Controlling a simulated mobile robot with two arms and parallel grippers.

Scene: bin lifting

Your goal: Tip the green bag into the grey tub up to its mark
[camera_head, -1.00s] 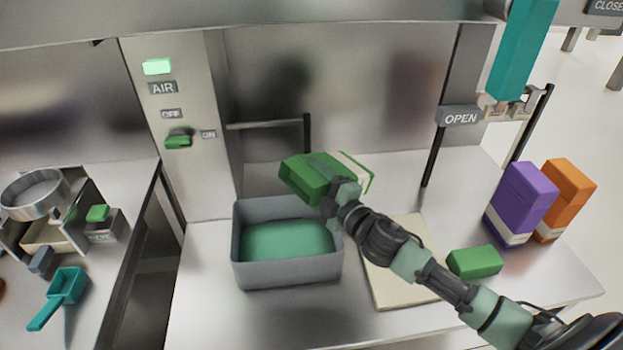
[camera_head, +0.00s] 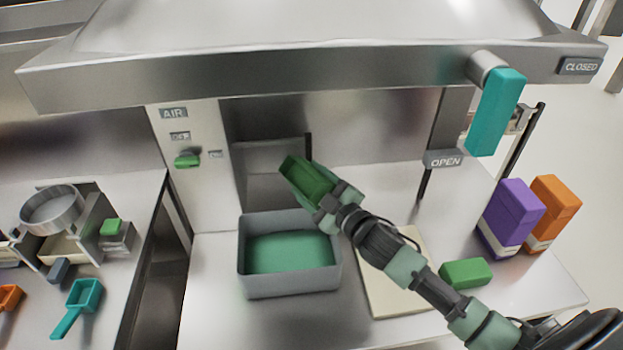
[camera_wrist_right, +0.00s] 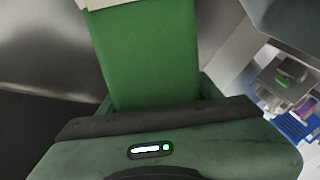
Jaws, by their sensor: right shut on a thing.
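The green bag (camera_head: 306,180) is held in my right gripper (camera_head: 335,205), behind and above the grey tub's right rear corner. The bag is tilted, with one end toward the upper left; I see no material falling from it. The grey tub (camera_head: 290,284) stands on the bench with a green layer (camera_head: 290,254) inside. No mark on the tub can be made out. In the right wrist view the bag (camera_wrist_right: 150,55) fills the upper middle, beyond my gripper. My left gripper is out of view.
A steel hood (camera_head: 300,72) with a teal handle (camera_head: 495,112) hangs above. A pale board (camera_head: 395,295), a green block (camera_head: 465,272), a purple bag (camera_head: 510,215) and an orange bag (camera_head: 553,210) are to the right. A teal scoop (camera_head: 80,302) lies on the left counter.

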